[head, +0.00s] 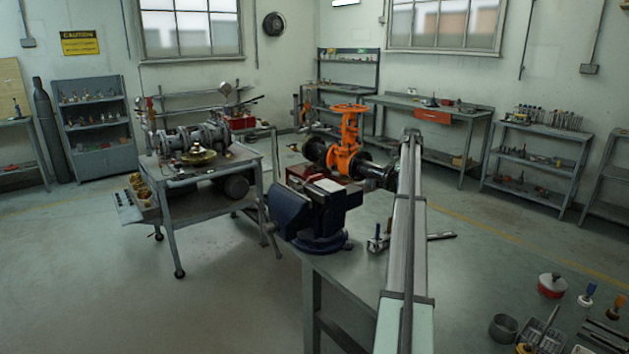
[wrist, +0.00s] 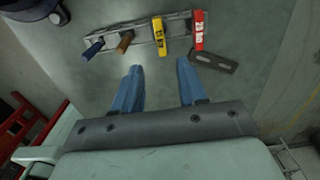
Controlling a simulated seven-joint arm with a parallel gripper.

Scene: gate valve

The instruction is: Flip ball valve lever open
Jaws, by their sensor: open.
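A metal pipe strip (wrist: 140,38) lies on the grey bench top in the wrist view, with several coloured handles along it. They are a blue handle (wrist: 93,49), a brown handle (wrist: 125,42), a yellow lever (wrist: 159,36) and a red lever (wrist: 199,30). I cannot tell which is the ball valve lever. My gripper (wrist: 160,65) is open and empty, its two blue fingers apart and pointing toward the strip. The yellow lever lies beyond the gap between the fingertips. In the head view the strip's left end (head: 378,241) shows beside my arm, which hides the rest.
A dark bar (wrist: 213,62) lies right of the fingers. A blue vise (head: 318,208) stands on the bench's left corner. An orange gate valve (head: 345,150) stands behind it. A red-and-white tin (head: 552,285) and small tools are at the right.

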